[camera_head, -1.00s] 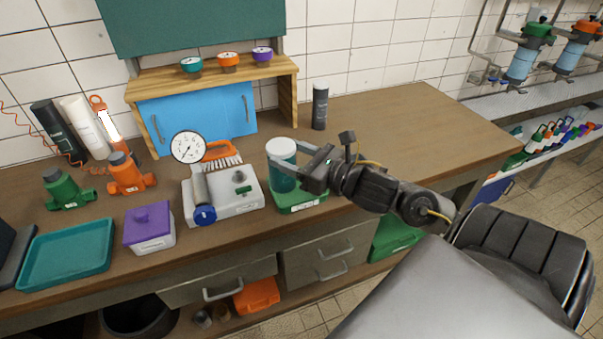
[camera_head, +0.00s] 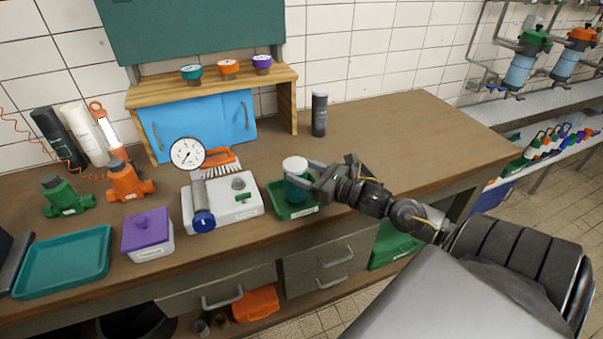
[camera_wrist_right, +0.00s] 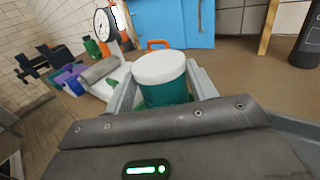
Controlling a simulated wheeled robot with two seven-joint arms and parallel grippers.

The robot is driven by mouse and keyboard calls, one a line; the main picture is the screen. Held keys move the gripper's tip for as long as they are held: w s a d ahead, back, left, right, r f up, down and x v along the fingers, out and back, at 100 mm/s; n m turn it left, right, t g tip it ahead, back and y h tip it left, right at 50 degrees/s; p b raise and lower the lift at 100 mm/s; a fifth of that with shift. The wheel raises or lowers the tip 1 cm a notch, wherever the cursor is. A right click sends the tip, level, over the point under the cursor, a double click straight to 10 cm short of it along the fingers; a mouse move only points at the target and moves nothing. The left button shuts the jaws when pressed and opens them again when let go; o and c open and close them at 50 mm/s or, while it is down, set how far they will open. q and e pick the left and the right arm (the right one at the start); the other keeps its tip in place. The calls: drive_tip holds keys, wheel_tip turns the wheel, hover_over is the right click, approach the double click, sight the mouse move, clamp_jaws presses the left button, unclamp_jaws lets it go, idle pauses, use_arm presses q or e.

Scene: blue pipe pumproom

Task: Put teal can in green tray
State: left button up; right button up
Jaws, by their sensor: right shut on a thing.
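The teal can (camera_head: 297,186) has a white lid and stands upright in the green tray (camera_head: 281,212), or just above its floor; I cannot tell if it touches. My right gripper (camera_head: 306,178) is shut on the can, with its fingers on either side. In the right wrist view the can (camera_wrist_right: 163,88) sits between the two fingers of the right gripper (camera_wrist_right: 160,92), its white lid towards the camera. The gripper body hides most of the tray there. My left gripper is not in view.
A white scale (camera_head: 236,203) with a gauge (camera_head: 187,153) stands just left of the green tray. A black bottle (camera_head: 319,115) stands behind it. A purple-lidded box (camera_head: 147,234) and a teal tray (camera_head: 64,261) lie further left. The bench right of the bottle is clear.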

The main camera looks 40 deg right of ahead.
drive_tip(key=shift+f, duration=0.35)
drive_tip(key=shift+f, duration=0.15)
drive_tip(key=o, duration=1.2)
drive_tip(key=shift+c, duration=0.2)
drive_tip(key=shift+r, duration=0.2)
drive_tip(key=b+v, duration=0.2)
drive_tip(key=v, duration=1)
